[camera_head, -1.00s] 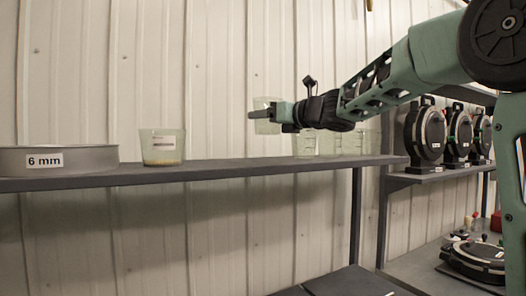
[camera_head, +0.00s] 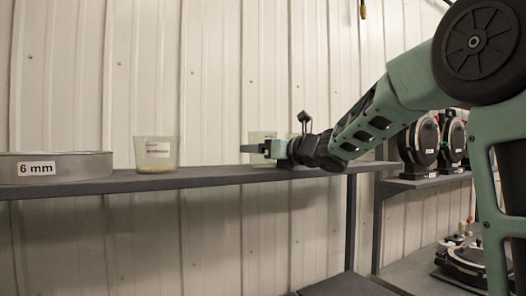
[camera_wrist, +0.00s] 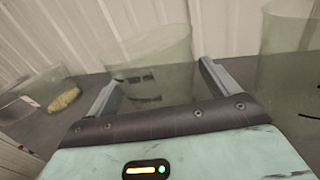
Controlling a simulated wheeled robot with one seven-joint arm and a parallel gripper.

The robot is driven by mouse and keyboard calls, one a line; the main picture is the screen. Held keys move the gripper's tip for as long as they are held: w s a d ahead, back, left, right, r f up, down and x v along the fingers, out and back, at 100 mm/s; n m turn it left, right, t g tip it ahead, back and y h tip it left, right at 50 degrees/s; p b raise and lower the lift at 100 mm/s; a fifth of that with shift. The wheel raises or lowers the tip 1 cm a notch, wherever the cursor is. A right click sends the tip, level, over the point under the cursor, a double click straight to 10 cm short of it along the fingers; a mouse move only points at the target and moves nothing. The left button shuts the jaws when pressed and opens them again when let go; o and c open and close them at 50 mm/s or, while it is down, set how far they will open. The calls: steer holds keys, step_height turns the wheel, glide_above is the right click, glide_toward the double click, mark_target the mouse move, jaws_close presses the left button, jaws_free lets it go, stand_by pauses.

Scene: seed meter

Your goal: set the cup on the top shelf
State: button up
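The cup (camera_head: 262,136) is clear, with dark marks on its side, and is at the level of the top shelf (camera_head: 215,176). My gripper (camera_head: 260,149) reaches in from the right, low over the shelf. In the wrist view the cup (camera_wrist: 150,55) stands between the two fingers of my gripper (camera_wrist: 160,72), which appear close against its sides. Its base is partly hidden, so I cannot tell whether it touches the shelf.
A labelled cup with yellow seed (camera_head: 156,153) and a round "6 mm" sieve (camera_head: 55,167) stand to the left on the shelf. Another clear cup (camera_wrist: 290,40) is close to the right in the wrist view. Black round devices (camera_head: 420,145) stand on a shelf further right.

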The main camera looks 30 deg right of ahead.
steer(key=shift+r, duration=0.1)
steer(key=shift+s+d, duration=0.1)
steer(key=shift+s, duration=0.2)
steer(key=b+v, duration=0.3)
steer(key=v, duration=0.8)
steer(key=shift+s+b, duration=0.2)
steer(key=shift+b, duration=0.1)
